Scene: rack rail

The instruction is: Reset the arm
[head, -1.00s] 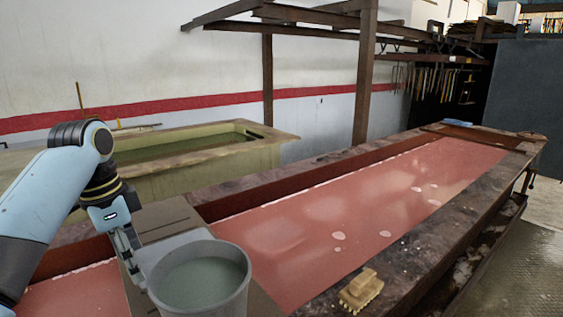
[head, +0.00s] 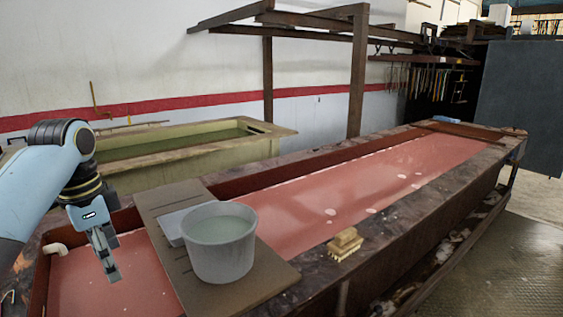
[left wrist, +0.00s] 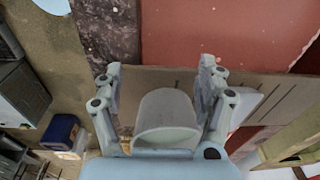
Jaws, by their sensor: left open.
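My left arm comes in from the left in the head view. My left gripper (head: 108,262) points down over the left end of the red trough (head: 85,285). It is open, with nothing between its fingers, and stands apart from the grey bucket (head: 220,262) to its right. In the left wrist view, the open fingers (left wrist: 160,75) frame the bucket (left wrist: 166,118). The bucket stands upright on a brown board (head: 262,283) across the trough and holds greyish-green liquid. My right gripper is in neither view.
A light grey block (head: 172,226) lies on the board behind the bucket. A yellowish brush (head: 345,244) rests on the trough's front rim. A second, greenish tank (head: 190,160) stands behind. A wooden rack (head: 357,75) rises at the back.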

